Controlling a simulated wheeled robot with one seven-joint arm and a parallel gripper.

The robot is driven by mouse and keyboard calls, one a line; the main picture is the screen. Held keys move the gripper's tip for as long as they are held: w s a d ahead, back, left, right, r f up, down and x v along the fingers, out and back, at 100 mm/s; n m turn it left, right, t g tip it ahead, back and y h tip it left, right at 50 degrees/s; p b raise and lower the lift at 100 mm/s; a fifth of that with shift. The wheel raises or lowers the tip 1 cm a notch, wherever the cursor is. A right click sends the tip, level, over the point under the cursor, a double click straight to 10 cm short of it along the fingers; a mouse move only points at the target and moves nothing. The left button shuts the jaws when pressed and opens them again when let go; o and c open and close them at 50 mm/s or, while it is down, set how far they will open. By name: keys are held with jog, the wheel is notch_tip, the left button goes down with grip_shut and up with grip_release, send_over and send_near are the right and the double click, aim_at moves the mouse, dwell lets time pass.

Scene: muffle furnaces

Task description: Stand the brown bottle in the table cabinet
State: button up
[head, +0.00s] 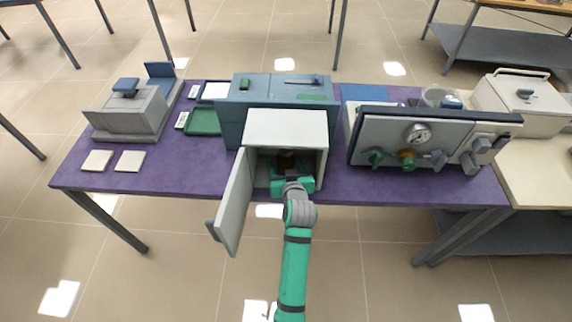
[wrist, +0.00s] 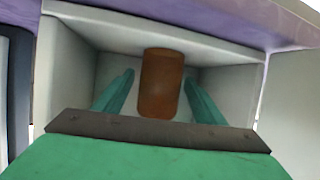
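The table cabinet (head: 240,115) stands on the purple table with its door (head: 236,203) swung open to the left. The brown bottle (wrist: 161,85) is inside the cabinet and also shows dimly in the head view (head: 287,160). It appears to stand upright on the cabinet floor, with the wrist picture upside down. My gripper (wrist: 158,90) reaches into the opening and is also in the head view (head: 292,181). Its two teal fingers are open on either side of the bottle, with a visible gap on each side.
A furnace with a gauge and knobs (head: 415,140) stands right of the cabinet. A grey balance-like device (head: 130,112), white tiles (head: 130,161) and a green tray (head: 203,122) are to the left. The open door stands close to my arm's left side.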

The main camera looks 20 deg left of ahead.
jog(key=shift+r, duration=0.1)
jog(key=shift+s+d+r, duration=0.1)
jog(key=shift+s+r, duration=0.05)
jog(key=shift+s, duration=0.05)
jog(key=v, duration=1.1)
jog(key=s+d+f+m+t+h, duration=0.1)
jog(key=s+d+f, duration=0.2)
jog(key=s, duration=0.2)
jog(key=s+d+f+m+h, duration=0.2)
jog(key=s+d, duration=0.2)
jog(key=s, duration=0.2)
jog(key=s+d+f+m+t+h, duration=0.1)
jog(key=s+d+f, duration=0.2)
jog(key=s, duration=0.2)
jog(key=s+d+r+h, duration=0.1)
jog(key=s+d+r, duration=0.1)
jog(key=s, duration=0.7)
jog(key=s+d+r+m+t+h, duration=0.1)
jog(key=s+r, duration=0.3)
jog(key=s, duration=0.6)
jog(key=shift+d, duration=0.8)
jog(key=shift+c, duration=0.6)
